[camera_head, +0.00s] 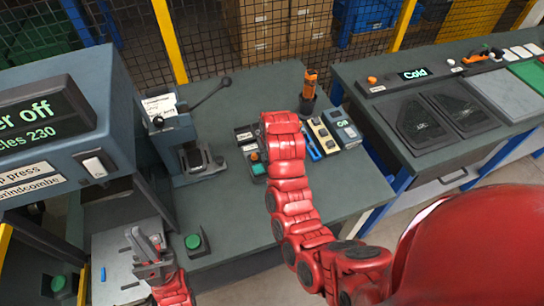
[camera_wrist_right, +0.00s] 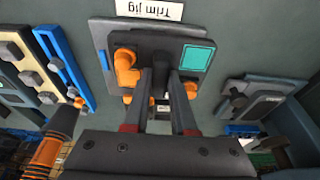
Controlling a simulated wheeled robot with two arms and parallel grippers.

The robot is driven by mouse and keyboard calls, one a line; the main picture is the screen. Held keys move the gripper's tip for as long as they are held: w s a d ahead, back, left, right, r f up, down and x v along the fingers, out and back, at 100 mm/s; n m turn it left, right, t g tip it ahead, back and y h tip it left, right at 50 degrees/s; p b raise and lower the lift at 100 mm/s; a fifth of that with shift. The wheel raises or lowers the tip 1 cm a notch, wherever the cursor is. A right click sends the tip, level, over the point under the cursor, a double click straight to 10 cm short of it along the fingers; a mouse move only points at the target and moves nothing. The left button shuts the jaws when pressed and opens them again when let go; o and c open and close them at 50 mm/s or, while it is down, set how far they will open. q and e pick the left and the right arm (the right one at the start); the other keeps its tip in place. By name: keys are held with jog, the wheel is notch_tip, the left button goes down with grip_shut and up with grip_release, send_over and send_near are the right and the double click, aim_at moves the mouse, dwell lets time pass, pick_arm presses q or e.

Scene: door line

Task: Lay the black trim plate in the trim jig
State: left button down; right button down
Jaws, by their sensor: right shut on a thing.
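My right gripper (camera_wrist_right: 160,75) is shut on a dark plate-like piece, seemingly the black trim plate (camera_wrist_right: 150,45), at the trim jig. The jig (camera_wrist_right: 100,32) is a dark grey base beside a white "Trim jig" label (camera_wrist_right: 150,9). An orange clamp (camera_wrist_right: 126,68) and a teal square (camera_wrist_right: 197,57) show there. The fingers hide part of the plate; I cannot tell whether it lies fully flat. In the head view my red right wrist hides that gripper. My left gripper (camera_head: 146,245) appears open and empty above a pale plate at lower left.
A lever press (camera_head: 185,145) stands left of the jig. A green button (camera_head: 194,242) is on the bench front. Right of my wrist are a cup with an orange tool (camera_head: 309,85), a beige strip (camera_head: 323,135) and a small display box (camera_head: 343,130). The bench front is fairly clear.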

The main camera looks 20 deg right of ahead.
jog(key=w+d, duration=0.1)
jog(key=w+d+p, duration=0.1)
jog(key=shift+w+r, duration=0.15)
jog(key=shift+w, duration=0.2)
notch_tip(320, 180, down, 3)
jog(key=p, duration=0.3)
jog(key=shift+f, duration=0.35)
jog(key=shift+f, duration=0.1)
jog(key=shift+f+b, duration=0.15)
jog(key=shift+b, duration=0.15)
jog(key=c, duration=0.7)
grip_release()
jog(key=shift+c, duration=0.2)
